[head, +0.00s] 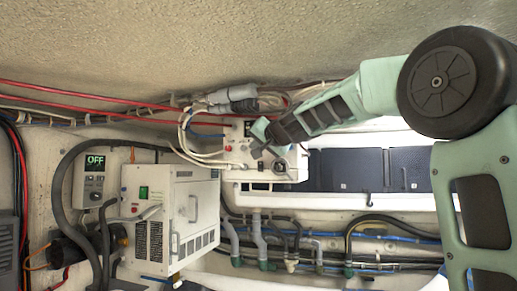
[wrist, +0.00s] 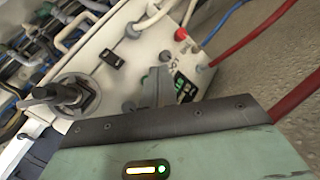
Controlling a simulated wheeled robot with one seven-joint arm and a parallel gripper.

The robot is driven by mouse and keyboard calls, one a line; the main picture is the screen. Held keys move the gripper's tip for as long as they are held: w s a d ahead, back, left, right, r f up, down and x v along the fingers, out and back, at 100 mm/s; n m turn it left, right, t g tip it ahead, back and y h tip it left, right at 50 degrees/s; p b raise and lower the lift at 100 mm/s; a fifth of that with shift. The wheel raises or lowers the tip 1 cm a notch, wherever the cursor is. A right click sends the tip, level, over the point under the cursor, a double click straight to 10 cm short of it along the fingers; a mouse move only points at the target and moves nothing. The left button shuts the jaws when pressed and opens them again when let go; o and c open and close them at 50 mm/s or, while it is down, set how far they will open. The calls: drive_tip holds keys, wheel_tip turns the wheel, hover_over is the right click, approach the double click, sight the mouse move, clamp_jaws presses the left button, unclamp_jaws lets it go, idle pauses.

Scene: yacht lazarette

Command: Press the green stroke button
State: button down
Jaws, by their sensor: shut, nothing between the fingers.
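A white control box (head: 236,158) is on the back wall in the head view, behind my gripper (head: 260,145). Its sloping panel (wrist: 130,72) fills the middle of the wrist view. My gripper is shut and empty; its grey fingers (wrist: 157,88) reach over the panel beside a small green-lit display (wrist: 184,86). I cannot tell whether the fingertips touch the panel. No green button stands out clearly on this panel; the fingers hide part of it. A red button (head: 229,149) shows left of my gripper, and a black rotary handle (wrist: 70,95) sits at the panel's left in the wrist view.
Cables and hoses (head: 290,240) run below the box. Red cables (head: 90,97) run above. Dark panels (head: 370,170) lie to the right.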

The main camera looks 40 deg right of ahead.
drive_tip(key=shift+s+a+p, duration=0.35)
drive_tip(key=shift+s+a, duration=0.6)
drive_tip(key=shift+a, duration=0.25)
drive_tip(key=s+a+f+n+g+y+b, duration=0.2)
drive_tip(key=s+a+f+n+g, duration=0.1)
drive_tip(key=a+f, duration=0.6)
drive_tip(key=s+a+f+n+g+y+b, duration=0.2)
drive_tip(key=s+a+f, duration=0.1)
drive_tip(key=a+f, duration=0.6)
drive_tip(key=s+a+f+n+g+y+b, duration=0.25)
drive_tip(key=a+f, duration=0.45)
drive_tip(key=f, duration=0.4)
drive_tip(key=s+a+f+n+g+b, duration=0.2)
drive_tip(key=s+a+f+n+g, duration=0.3)
drive_tip(key=s+f, duration=0.75)
drive_tip(key=s+d+f+n+g+h+b, duration=0.1)
drive_tip(key=s+f+n+g+h+b, duration=0.1)
drive_tip(key=s+f, duration=1.1)
drive_tip(key=s+n+g+h, duration=0.1)
drive_tip(key=s+n+h, duration=0.1)
drive_tip(key=s, duration=0.1)
drive_tip(key=shift+s+d+g+b, duration=0.15)
drive_tip(key=shift+s+g+b, duration=0.15)
drive_tip(key=shift+s+g, duration=0.1)
